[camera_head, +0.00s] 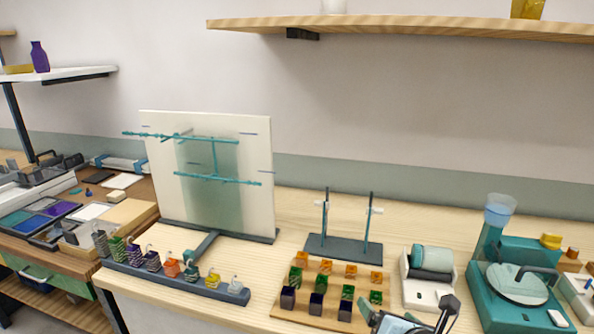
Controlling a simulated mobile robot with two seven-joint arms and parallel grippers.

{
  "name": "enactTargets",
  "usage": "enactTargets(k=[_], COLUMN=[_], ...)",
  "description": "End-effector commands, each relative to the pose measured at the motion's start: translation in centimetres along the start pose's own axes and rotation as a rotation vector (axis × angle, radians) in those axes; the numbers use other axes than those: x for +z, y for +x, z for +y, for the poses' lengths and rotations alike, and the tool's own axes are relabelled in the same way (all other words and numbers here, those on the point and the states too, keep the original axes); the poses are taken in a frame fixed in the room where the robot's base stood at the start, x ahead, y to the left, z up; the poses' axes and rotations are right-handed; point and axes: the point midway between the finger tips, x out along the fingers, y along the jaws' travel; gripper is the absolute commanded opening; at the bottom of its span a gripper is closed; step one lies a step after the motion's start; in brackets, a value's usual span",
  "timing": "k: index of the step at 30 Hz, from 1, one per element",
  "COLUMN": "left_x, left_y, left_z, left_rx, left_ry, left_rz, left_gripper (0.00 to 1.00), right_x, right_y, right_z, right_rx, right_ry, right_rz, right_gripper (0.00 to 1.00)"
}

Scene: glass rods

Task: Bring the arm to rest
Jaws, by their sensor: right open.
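My right gripper (410,315) shows at the bottom edge, right of centre, with its jaws apart and nothing seen between them. It appears in front of the wooden block board and the white roller device; its height above the table is hard to tell. The rest of my right arm is cut off by the frame. My left gripper is not in view. Teal glass rods (218,179) lie across the front of an upright cream panel (258,160), with a short upright piece joining two of them.
A dark rail (180,280) with several small coloured items runs along the front left. A wooden board (285,311) carries several coloured blocks. Behind it stands a two-post rack (344,247). A white roller device (428,292) and teal machine (500,315) stand right. A shelf (420,24) hangs above.

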Motion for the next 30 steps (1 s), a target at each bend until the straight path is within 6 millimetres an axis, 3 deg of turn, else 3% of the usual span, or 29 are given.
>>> enactTargets(k=[1,11,17,21,25,30], left_x=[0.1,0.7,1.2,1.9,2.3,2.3], left_y=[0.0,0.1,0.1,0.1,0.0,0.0], left_z=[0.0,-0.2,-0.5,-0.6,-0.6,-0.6], left_rx=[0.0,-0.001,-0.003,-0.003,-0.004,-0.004], left_ry=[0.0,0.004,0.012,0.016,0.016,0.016], left_rz=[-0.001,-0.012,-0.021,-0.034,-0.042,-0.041], left_gripper=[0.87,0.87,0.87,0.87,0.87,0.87], right_x=[-2.1,-14.4,-21.8,-26.6,-29.9,-32.1], right_y=[0.3,-0.1,-2.5,-5.1,-7.7,-9.7], right_z=[-0.4,-4.1,-7.5,-10.1,-12.3,-13.9], right_rx=[0.005,-0.048,-0.169,-0.273,-0.354,-0.405], right_ry=[0.119,1.076,1.667,2.063,2.354,2.563], right_rz=[0.038,0.214,0.246,0.214,0.155,0.091], right_gripper=[0.89,0.89,0.89,0.89,0.89,0.89])
